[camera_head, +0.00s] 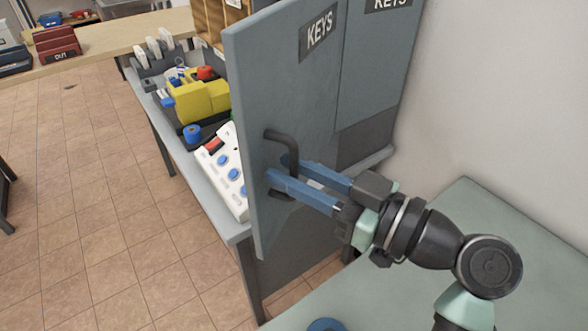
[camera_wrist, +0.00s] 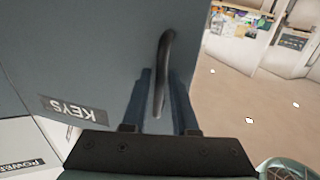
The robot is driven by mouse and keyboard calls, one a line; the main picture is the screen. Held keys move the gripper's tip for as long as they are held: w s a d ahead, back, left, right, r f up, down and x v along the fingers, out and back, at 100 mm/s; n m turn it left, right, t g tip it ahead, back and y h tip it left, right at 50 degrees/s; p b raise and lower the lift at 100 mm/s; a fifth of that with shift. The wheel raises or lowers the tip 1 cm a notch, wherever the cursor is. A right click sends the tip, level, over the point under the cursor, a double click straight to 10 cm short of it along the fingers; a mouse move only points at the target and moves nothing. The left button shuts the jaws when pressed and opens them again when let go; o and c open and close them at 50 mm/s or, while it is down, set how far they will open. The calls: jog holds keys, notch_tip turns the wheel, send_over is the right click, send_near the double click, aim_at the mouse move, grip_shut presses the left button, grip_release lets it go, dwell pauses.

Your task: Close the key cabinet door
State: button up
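The key cabinet door (camera_head: 270,90) is a grey-blue panel with a "KEYS" label, swung open away from the cabinet (camera_head: 372,75). A dark curved handle (camera_head: 284,139) stands out from its face. The wrist view shows the handle (camera_wrist: 164,55) between the fingers, with the door (camera_wrist: 85,50) filling the left side. The exact finger contact is partly hidden.
A pale green surface (camera_head: 460,225) lies under my arm at the right. A plain wall (camera_head: 500,90) is close behind it. Tiled floor (camera_head: 90,200) is open at the left.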

grip_shut()
dwell(1.3)
